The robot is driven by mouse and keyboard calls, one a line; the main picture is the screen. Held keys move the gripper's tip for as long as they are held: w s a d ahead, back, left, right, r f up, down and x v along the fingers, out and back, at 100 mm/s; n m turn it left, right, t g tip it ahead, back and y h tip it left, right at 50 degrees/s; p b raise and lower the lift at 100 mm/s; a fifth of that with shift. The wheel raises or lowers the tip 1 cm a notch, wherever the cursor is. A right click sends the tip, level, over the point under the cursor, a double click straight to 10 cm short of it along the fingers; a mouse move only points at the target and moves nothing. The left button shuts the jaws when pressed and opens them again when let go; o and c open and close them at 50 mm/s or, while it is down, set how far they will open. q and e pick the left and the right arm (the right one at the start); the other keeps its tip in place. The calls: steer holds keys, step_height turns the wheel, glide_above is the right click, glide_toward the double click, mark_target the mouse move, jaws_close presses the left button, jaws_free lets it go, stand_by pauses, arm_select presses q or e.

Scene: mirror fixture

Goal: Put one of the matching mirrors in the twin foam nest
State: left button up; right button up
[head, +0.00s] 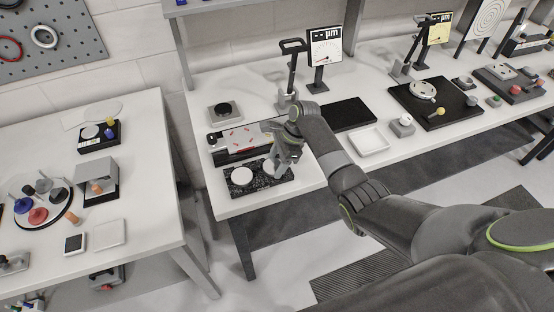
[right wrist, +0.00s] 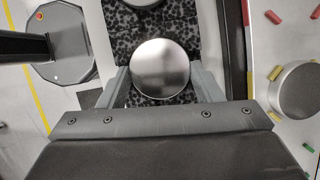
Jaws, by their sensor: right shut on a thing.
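The speckled dark foam nest (head: 258,187) lies near the front edge of the middle bench, and its foam also shows in the right wrist view (right wrist: 120,35). A pale round mirror (head: 242,176) sits at its left part. My right gripper (head: 272,170) is over the right part. It is shut on a second round mirror (right wrist: 160,68), which shows face-on between the fingers in the right wrist view. Part of another round disc (right wrist: 146,2) shows at that view's top edge. I cannot tell whether the held mirror touches the foam. My left gripper is not in view.
Behind the nest is a tray with red marks (head: 236,138), with a gauge stand (head: 290,98) beside it. A black plate (head: 348,114) and a white tray (head: 369,141) are to the right. The left table (head: 140,190) holds several small parts.

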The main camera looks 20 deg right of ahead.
steer(key=shift+f, duration=0.1)
steer(key=o, duration=0.8)
steer(key=shift+c, duration=0.2)
steer(key=shift+o, duration=1.3)
steer(key=shift+s, duration=0.15)
steer(key=shift+o, duration=0.7)
steer(key=shift+s+r, duration=0.1)
steer(key=shift+r, duration=0.1)
steer(key=shift+w+r, duration=0.1)
steer(key=shift+w, duration=0.1)
